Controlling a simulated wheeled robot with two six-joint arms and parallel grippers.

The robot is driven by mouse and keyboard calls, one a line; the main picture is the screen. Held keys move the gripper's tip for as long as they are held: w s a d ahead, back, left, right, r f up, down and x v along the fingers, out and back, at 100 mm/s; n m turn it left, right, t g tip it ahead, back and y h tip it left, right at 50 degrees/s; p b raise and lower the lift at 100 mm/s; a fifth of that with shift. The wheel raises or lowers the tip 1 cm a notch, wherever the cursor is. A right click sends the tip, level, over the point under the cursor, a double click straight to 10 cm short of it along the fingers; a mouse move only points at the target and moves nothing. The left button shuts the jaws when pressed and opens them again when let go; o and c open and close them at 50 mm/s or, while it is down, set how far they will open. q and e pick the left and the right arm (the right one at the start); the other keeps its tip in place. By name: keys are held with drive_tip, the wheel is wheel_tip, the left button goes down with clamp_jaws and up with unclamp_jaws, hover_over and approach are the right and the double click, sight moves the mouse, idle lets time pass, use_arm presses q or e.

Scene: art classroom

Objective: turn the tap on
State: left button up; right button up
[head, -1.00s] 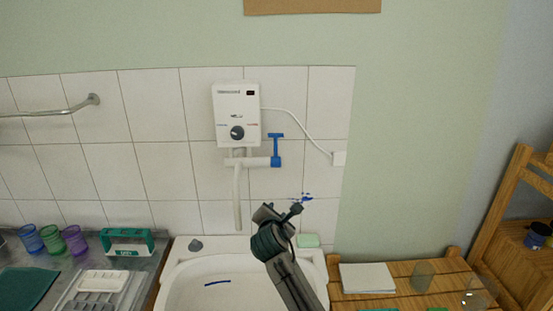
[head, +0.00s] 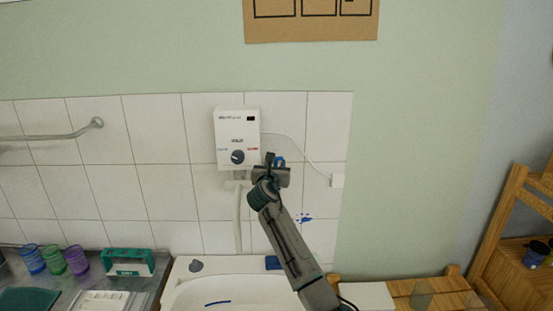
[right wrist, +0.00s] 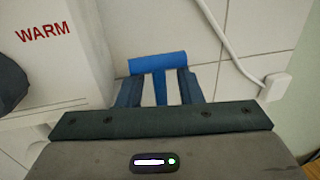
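The white water heater (head: 237,125) with a dark knob hangs on the tiled wall above the sink. The tap's blue T-shaped handle (head: 280,161) is mostly hidden behind my right gripper (head: 270,163) in the head view. In the right wrist view, the blue crossbar (right wrist: 157,63) lies just beyond the fingertips. The stem runs between the two fingers of the gripper (right wrist: 159,88), with a gap on each side, so the gripper is open around it. The white spout (head: 238,222) hangs down below the heater. My left gripper is not in view.
The white sink (head: 190,295) is below, with a blue item (head: 272,262) on its rim. A white cable runs to a wall box (head: 337,181) right of the tap. Coloured cups (head: 54,259) and a green-framed item (head: 128,262) stand at left; a wooden table (head: 400,287) is at right.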

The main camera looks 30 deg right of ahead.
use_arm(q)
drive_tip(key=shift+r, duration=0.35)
use_arm(e)
drive_tip(key=shift+x, duration=1.05)
